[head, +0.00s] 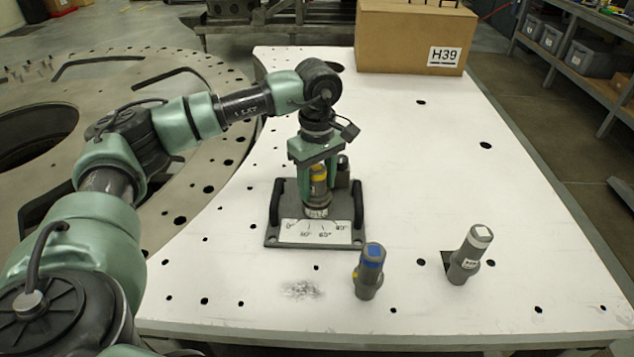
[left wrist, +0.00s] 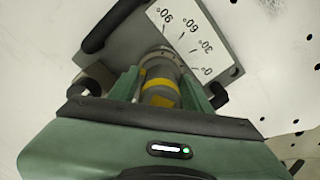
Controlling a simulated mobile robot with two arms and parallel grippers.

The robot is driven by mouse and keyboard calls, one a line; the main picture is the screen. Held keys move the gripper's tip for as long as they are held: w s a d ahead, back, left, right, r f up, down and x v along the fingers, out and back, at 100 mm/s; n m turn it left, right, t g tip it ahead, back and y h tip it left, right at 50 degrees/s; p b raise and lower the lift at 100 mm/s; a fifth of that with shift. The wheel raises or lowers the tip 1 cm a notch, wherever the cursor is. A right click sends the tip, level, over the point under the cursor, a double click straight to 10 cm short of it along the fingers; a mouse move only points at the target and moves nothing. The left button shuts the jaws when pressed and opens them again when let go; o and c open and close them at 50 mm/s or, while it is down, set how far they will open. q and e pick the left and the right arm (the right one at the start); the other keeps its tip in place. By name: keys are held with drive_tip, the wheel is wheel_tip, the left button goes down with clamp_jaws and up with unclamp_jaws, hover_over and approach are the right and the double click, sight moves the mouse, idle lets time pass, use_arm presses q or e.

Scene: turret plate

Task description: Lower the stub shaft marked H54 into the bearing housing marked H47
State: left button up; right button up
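A grey stub shaft with a yellow band (head: 318,181) stands upright at the fixture; it also shows in the left wrist view (left wrist: 160,92). Its lower end meets the round bearing housing (head: 317,210), which carries a small label too small to read. The housing sits on a dark base plate (head: 274,238) with two black handles and a white angle scale (head: 314,232). My left gripper (head: 318,172) points down with its green fingers on both sides of the shaft, seemingly shut on it. How deep the shaft sits is hard to tell. My right gripper is out of view.
A blue-topped grey shaft (head: 369,272) and a grey shaft with a white label (head: 469,255) stand on the white plate (head: 430,170) to the right. A grey post (head: 342,172) stands behind the gripper. A cardboard box marked H39 (head: 400,38) is at the back.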

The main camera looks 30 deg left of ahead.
sight(317, 168)
use_arm(q)
drive_tip(key=o, duration=0.5)
drive_tip(key=shift+r, duration=0.1)
wheel_tip(317, 168, up, 7)
drive_tip(key=shift+f+b, duration=0.1)
drive_tip(key=shift+b, duration=0.75)
drive_tip(key=shift+r, duration=0.5)
drive_tip(key=shift+s+d+f, duration=0.1)
drive_tip(key=shift+f, duration=0.05)
